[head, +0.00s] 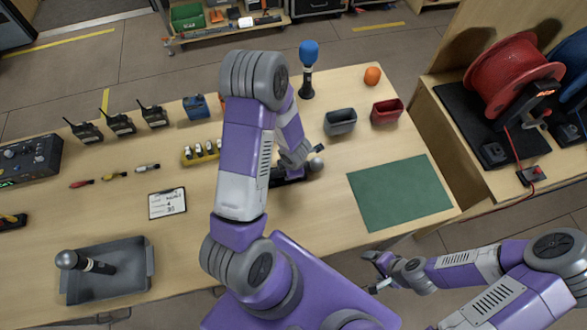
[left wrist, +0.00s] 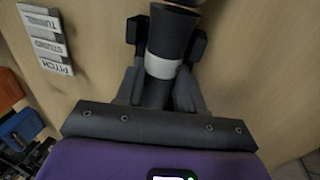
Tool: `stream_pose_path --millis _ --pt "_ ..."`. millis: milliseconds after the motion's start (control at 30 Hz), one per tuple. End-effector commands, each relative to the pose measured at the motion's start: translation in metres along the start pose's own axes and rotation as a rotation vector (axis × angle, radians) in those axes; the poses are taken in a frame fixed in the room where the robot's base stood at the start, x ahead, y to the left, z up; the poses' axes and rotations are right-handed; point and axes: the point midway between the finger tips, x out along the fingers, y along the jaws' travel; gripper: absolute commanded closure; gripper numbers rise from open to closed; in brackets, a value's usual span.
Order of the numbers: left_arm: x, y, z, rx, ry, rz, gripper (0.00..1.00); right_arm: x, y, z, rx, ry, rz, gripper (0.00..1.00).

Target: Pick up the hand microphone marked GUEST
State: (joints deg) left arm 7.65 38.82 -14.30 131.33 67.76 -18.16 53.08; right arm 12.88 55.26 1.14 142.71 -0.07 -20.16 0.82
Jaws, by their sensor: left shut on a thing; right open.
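My left gripper (head: 302,166) is shut on a dark hand microphone with a grey ball head (head: 316,164), low over the middle of the table. In the left wrist view the microphone's dark handle with a white band (left wrist: 164,68) lies between the two fingers (left wrist: 166,45); no marking on it is readable. A second hand microphone with a grey head (head: 86,262) lies in the grey tray (head: 136,290). A third, with a blue head (head: 309,54), stands upright at the back edge. My right gripper (head: 376,272) is open and empty off the table's front edge.
A grey bin (head: 341,122), a red bin (head: 387,111) and an orange ball (head: 372,75) stand right of the left gripper. A green mat (head: 400,193) lies bare. Several radios (head: 119,123) stand at the left. A clipboard (head: 167,203) lies nearer.

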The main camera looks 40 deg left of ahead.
Motion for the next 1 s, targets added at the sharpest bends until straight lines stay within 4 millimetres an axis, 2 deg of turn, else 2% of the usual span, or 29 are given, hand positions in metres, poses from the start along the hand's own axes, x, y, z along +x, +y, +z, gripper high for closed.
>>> stream_pose_path --millis 33,100,333,433,800,1000 --pt "0.0 0.0 0.0 0.0 0.0 -0.001 0.92 0.0 0.0 0.0 0.0 0.0 0.0 0.22" --pt "0.0 0.0 0.0 0.0 0.0 -0.001 1.0 0.0 0.0 0.0 0.0 0.0 0.0 0.22" --pt "-0.001 0.0 0.0 0.0 -0.001 -0.001 1.0 -0.001 0.0 0.0 0.0 0.0 0.0 0.22" --pt "-0.007 0.002 0.001 0.001 -0.001 0.0 1.0 -0.005 -0.002 0.0 0.0 0.0 0.0 0.22" --pt "-0.069 0.016 0.001 -0.001 -0.002 0.001 1.0 -0.046 -0.017 0.002 0.0 0.0 0.0 0.22" --pt "-0.091 0.021 0.0 0.0 -0.001 0.0 1.0 -0.061 -0.023 0.003 0.0 0.0 0.0 0.22"
